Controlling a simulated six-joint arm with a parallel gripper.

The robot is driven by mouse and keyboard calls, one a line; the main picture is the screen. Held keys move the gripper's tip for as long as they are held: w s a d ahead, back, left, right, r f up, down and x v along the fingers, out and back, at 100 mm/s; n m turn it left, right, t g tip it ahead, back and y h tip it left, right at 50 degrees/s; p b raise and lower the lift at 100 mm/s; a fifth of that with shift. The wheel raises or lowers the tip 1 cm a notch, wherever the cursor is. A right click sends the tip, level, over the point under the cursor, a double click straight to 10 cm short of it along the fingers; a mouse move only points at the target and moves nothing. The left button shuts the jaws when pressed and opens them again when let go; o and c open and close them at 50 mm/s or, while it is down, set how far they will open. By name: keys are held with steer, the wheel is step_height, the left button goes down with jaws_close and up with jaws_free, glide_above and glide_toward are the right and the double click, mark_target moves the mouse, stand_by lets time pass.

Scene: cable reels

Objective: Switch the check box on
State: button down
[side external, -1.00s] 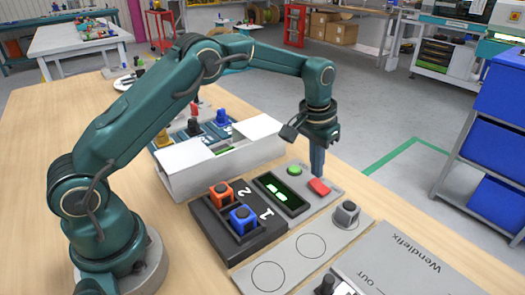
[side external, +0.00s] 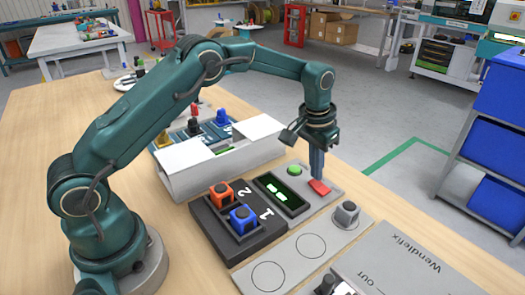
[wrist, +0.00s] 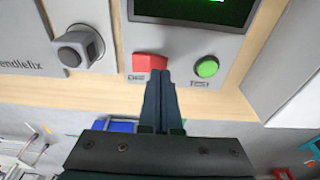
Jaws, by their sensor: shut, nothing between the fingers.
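The check box (side external: 333,184) is a grey panel with a dark display (side external: 280,193) showing light marks on green. It carries a round green button (side external: 294,169) and a red rocker switch (side external: 320,188). My gripper (side external: 317,177) points down with its fingers together and empty, its tips at the red switch. In the wrist view the closed fingertips (wrist: 160,76) overlap the near edge of the red switch (wrist: 149,62), and the green button (wrist: 206,67) is to their right. The tips seem to touch the switch; the exact contact is hidden.
A black tray (side external: 246,246) with an orange and a blue block stands left of the check box. A grey plate (side external: 262,276) with circles and a grey knobbed block (side external: 346,214) lies in front. A white open-topped box (side external: 188,178) is behind the tray.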

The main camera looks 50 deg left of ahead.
mark_target(314, 182)
steer(key=shift+f, duration=0.55)
steer(key=shift+r, duration=3.55)
